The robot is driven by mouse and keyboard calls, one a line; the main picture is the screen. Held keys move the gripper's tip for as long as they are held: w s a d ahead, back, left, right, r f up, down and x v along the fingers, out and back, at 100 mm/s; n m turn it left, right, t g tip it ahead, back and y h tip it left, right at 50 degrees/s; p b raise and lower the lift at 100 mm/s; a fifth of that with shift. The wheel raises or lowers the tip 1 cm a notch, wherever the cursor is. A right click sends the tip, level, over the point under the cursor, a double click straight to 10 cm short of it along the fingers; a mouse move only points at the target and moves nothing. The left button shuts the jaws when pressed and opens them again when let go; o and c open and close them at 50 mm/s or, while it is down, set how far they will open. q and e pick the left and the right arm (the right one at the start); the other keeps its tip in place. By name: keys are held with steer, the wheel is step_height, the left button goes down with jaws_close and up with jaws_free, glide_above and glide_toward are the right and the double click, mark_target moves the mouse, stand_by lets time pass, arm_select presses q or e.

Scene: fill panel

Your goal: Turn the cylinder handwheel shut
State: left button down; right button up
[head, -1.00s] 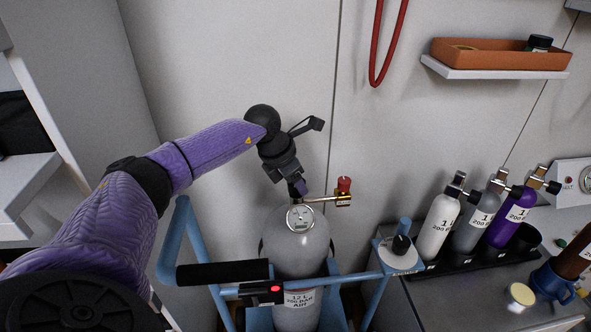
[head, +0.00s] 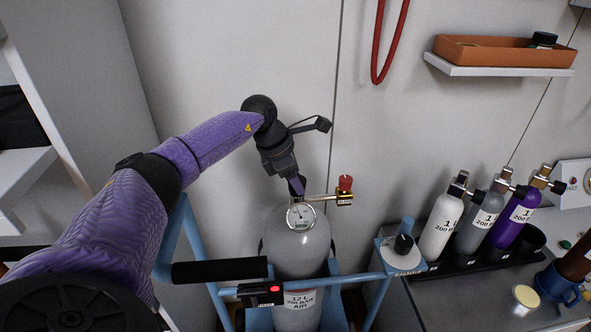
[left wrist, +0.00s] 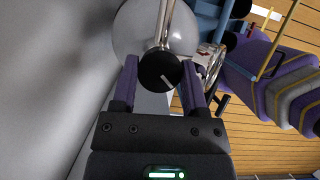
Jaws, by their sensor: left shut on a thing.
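The grey gas cylinder (head: 296,250) stands upright in a blue trolley, with a label low on its front and a round gauge (head: 301,217) near its top. Its handwheel is hidden behind my fingers in the head view; in the left wrist view it is a round black knob (left wrist: 158,76) with a white mark. My left gripper (head: 298,186) reaches down onto the valve from behind the gauge. Its purple fingers lie on both sides of the knob, shut on it. A brass fitting with a red knob (head: 345,182) sticks out to the right. My right gripper is not in view.
The trolley's blue frame (head: 375,310) and black handle (head: 220,270) surround the cylinder. Several small bottles (head: 440,225) stand in a rack on the bench at the right. A shelf (head: 500,71) with an orange tray and a red hose (head: 379,60) are on the wall behind.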

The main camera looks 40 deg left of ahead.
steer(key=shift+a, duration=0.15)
arm_select(q)
steer(key=shift+c, duration=0.6)
jaws_free()
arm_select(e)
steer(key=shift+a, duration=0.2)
arm_select(q)
steer(key=p+v, duration=0.4)
steer(key=v, duration=0.6)
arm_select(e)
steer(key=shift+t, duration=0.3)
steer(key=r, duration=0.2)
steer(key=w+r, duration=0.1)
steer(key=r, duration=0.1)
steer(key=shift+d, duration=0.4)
